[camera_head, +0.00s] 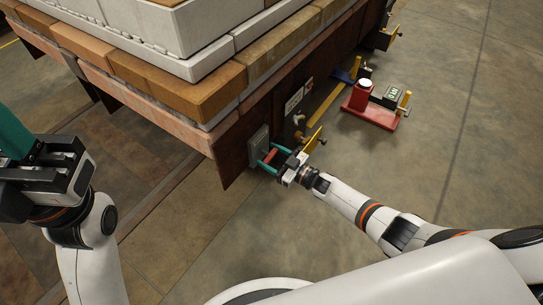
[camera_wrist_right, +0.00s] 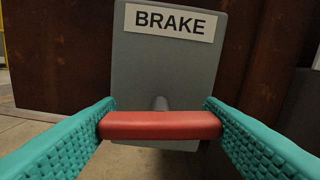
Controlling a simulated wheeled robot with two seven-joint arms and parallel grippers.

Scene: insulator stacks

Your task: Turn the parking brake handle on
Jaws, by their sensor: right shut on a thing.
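The parking brake is a grey plate (camera_head: 258,143) on the side of the rust-brown cart, and it also shows in the right wrist view (camera_wrist_right: 165,70) with a white "BRAKE" label (camera_wrist_right: 170,21). Its red bar handle (camera_wrist_right: 160,125) lies level across the wrist picture on a short grey stem. My right gripper (camera_head: 271,157) is shut on the handle, one teal finger at each end of the bar. My left gripper (camera_head: 22,140) is at the left edge, away from the brake. One teal finger shows clearly; its opening is hidden.
The cart (camera_head: 240,160) carries stacked tan and white blocks (camera_head: 175,85). A small white panel (camera_head: 294,101) and yellow parts (camera_head: 313,140) sit right of the brake. A red device (camera_head: 370,112) stands on the floor beyond. The floor at right (camera_head: 430,160) is clear.

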